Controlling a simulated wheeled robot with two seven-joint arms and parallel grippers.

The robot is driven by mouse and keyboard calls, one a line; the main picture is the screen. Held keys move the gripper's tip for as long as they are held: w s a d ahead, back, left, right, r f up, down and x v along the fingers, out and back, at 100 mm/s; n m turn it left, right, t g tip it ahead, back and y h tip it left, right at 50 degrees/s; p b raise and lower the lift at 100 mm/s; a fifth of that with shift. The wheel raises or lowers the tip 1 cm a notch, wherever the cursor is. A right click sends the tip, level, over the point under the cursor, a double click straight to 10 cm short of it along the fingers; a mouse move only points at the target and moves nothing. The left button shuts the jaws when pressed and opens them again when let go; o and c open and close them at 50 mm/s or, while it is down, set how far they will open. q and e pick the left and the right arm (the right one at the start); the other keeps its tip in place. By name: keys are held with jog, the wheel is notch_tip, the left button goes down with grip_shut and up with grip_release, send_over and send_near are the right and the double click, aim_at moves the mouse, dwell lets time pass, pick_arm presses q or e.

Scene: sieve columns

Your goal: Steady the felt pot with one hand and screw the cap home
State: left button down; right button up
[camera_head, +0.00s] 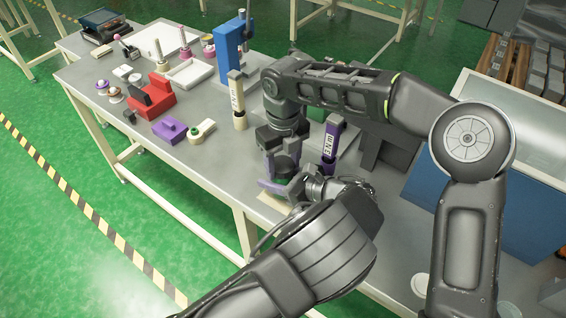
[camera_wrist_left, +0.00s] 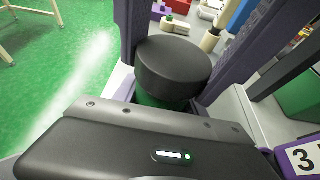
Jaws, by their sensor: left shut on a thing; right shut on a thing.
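The felt pot (camera_head: 286,166) has a green body, and a dark round cap (camera_wrist_left: 174,66) sits on top of it in the left wrist view. A strip of the green body (camera_wrist_left: 160,101) shows under the cap. My left gripper (camera_head: 283,184), with purple fingers, is shut around the pot low on the bench. My right gripper (camera_head: 282,150) comes down from above and is shut at the pot's top, on the cap. The right fingertips and the cap's seating are largely hidden in the head view.
A purple labelled post (camera_head: 331,143) stands close right of the grippers, and a cream labelled post (camera_head: 238,100) stands behind left. A blue stand (camera_head: 230,50), a red block (camera_head: 151,97) and a purple block (camera_head: 170,130) lie farther back. The front-left bench top is clear.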

pick_arm(q)
jog(key=shift+a, duration=0.1)
pick_arm(e)
jog(key=shift+w+d, duration=0.1)
jog(key=shift+d, duration=0.05)
jog(key=shift+c, duration=1.4)
jog(key=o, duration=1.4)
jog(key=shift+r, duration=2.25)
jog(key=shift+c, duration=0.3)
